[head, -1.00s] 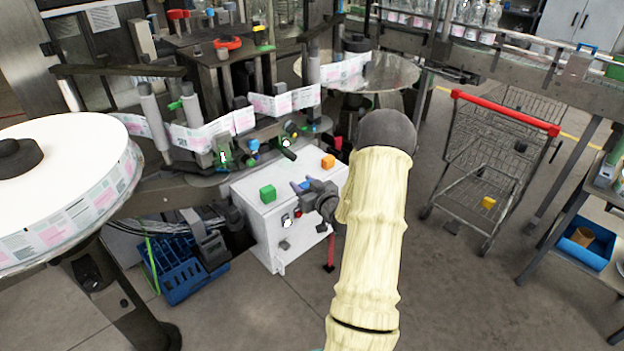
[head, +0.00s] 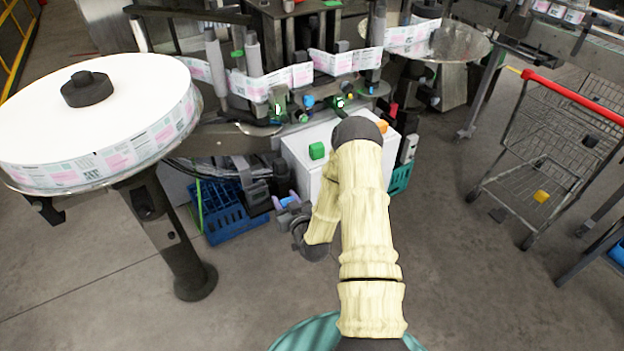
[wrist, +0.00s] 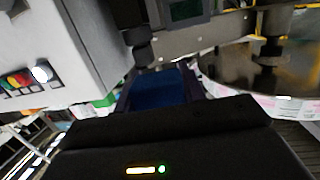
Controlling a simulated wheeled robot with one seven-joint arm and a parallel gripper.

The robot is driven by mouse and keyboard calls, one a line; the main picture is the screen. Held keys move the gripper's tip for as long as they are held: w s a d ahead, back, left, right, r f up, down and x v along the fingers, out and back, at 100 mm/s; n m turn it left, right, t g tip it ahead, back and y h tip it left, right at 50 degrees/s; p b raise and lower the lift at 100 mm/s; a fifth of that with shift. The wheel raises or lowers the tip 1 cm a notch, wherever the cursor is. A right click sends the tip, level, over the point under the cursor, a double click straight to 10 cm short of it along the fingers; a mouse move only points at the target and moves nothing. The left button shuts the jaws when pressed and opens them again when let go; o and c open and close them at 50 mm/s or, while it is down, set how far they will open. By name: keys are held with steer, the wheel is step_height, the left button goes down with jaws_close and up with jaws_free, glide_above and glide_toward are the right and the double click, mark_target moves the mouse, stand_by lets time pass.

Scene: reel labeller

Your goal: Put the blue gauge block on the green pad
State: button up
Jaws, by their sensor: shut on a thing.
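My gripper (head: 285,203) is shut on the blue gauge block (wrist: 160,88), which sits between its two dark purple fingers in the wrist view. In the head view the block (head: 289,201) is a small blue patch between the fingers. The gripper is in front and to the left of the white cabinet, below its top and above the floor. A green block (head: 316,150) stands on the cabinet top. I cannot make out a flat green pad for certain. My arm hides part of the cabinet.
The white cabinet (head: 298,163) also carries an orange block (head: 382,126). A blue crate (head: 222,222) lies on the floor close to my gripper. The large label reel (head: 110,115) stands to the left. A trolley (head: 520,180) holding a yellow block (head: 541,196) is at right. Front floor is open.

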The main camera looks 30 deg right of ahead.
steer(key=a+f, duration=0.4)
steer(key=a, duration=0.4)
steer(key=shift+s+f, duration=0.2)
steer(key=shift+f, duration=0.05)
